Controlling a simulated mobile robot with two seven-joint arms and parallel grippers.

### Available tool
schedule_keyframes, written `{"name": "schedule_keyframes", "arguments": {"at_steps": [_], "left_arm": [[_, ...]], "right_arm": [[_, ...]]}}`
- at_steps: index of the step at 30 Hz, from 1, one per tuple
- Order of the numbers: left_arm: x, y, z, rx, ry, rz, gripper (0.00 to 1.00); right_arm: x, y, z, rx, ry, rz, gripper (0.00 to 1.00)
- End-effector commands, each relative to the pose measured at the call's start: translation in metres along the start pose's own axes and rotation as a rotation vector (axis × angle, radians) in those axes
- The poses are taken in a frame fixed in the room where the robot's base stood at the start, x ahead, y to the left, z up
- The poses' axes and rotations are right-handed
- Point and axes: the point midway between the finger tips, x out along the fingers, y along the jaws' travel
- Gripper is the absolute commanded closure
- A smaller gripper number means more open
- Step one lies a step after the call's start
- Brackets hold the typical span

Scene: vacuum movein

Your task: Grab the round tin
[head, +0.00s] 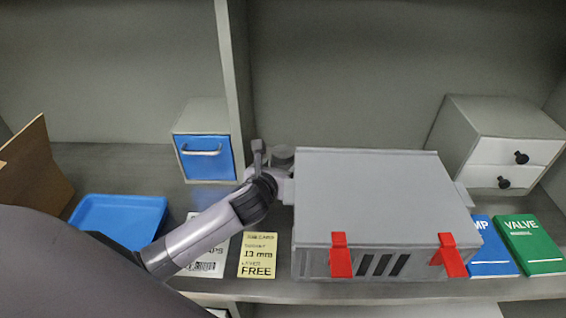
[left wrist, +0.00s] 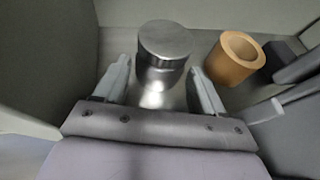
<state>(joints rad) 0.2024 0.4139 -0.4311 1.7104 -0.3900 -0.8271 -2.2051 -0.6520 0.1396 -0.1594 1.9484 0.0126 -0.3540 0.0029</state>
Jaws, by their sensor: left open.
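The round tin (left wrist: 166,42) is a grey metal cylinder with a flat lid, standing upright in the left wrist view. My left gripper (left wrist: 160,68) is open, with one finger on each side of the tin's near side. The tin is just ahead of and partly between the fingertips; I cannot tell whether either finger touches it. In the head view a dark round top, apparently the tin (head: 281,154), shows just behind my left gripper (head: 285,187). The fingers there are largely hidden by the grey box. My right gripper is not in view.
A large grey box (head: 375,195) with red latches stands right beside the left gripper. A shelf divider (head: 236,75), a blue-fronted drawer unit (head: 205,158) and a blue tray (head: 120,212) are to the left.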

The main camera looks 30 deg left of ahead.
Motion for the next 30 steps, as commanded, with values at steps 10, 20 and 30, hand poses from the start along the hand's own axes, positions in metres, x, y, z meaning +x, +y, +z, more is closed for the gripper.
{"name": "schedule_keyframes", "arguments": {"at_steps": [10, 20, 30], "left_arm": [[0.029, 0.0, 0.001, 0.0, 0.001, 0.0, 0.3], [0.03, 0.0, 0.001, 0.001, 0.0, -0.001, 0.56], [0.029, 0.0, 0.002, 0.001, -0.001, 0.0, 0.68]], "right_arm": [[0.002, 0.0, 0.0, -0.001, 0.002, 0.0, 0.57], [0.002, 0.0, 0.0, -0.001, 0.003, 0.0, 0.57], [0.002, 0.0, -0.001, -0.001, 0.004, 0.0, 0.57]]}}
